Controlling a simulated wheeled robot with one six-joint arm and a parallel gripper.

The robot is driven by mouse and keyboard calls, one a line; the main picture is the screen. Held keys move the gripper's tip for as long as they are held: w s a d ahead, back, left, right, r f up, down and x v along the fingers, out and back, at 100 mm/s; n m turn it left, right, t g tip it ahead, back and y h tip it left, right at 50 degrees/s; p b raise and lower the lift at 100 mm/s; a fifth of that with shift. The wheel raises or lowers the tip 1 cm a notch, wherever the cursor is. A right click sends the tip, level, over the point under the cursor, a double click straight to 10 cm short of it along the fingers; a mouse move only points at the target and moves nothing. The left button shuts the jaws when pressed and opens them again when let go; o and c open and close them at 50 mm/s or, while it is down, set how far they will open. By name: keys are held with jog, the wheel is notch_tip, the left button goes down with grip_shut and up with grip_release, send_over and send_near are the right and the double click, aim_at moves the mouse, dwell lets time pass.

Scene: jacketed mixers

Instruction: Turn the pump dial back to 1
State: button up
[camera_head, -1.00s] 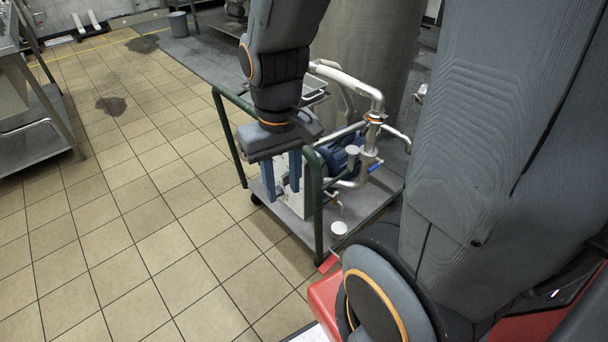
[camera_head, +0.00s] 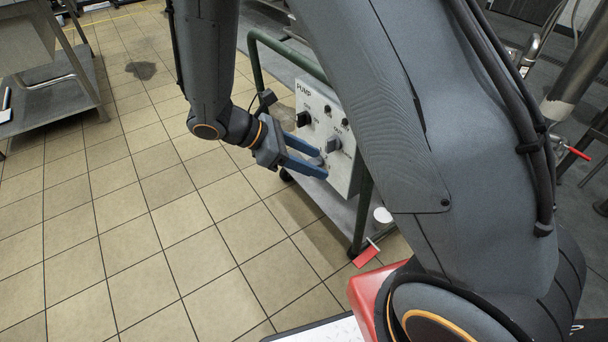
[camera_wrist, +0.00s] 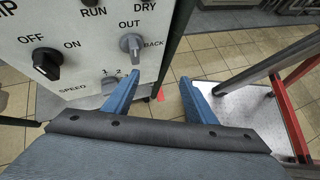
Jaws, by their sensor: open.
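The white pump panel (camera_head: 346,115) faces left on the cart, and its lower part fills the upper left of the wrist view (camera_wrist: 75,22). The pump dial is the grey SPEED knob (camera_wrist: 109,86), low on the panel, with 1 and 2 printed above it. My left finger covers part of it, and its setting cannot be read. My gripper (camera_head: 321,163) is open and empty close to the panel's lower front. In the wrist view my gripper (camera_wrist: 161,76) has its fingers spread, the left one at the dial; contact cannot be told.
A black OFF/ON knob (camera_wrist: 46,64) and a grey OUT/BACK knob (camera_wrist: 132,44) sit near the dial. The cart's green rail (camera_head: 284,52) runs above the panel.

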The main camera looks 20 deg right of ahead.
aim_at(314, 163)
jog(key=w+a+f+n+t+h+b, duration=0.35)
jog(key=w+a+f+n+b, duration=0.2)
jog(key=w+f, duration=0.25)
jog(key=x, duration=0.8)
jog(key=shift+t+y, duration=0.35)
jog(key=shift+w+a+r, duration=0.1)
jog(key=shift+w+r, duration=0.05)
jog(key=c, duration=1.1)
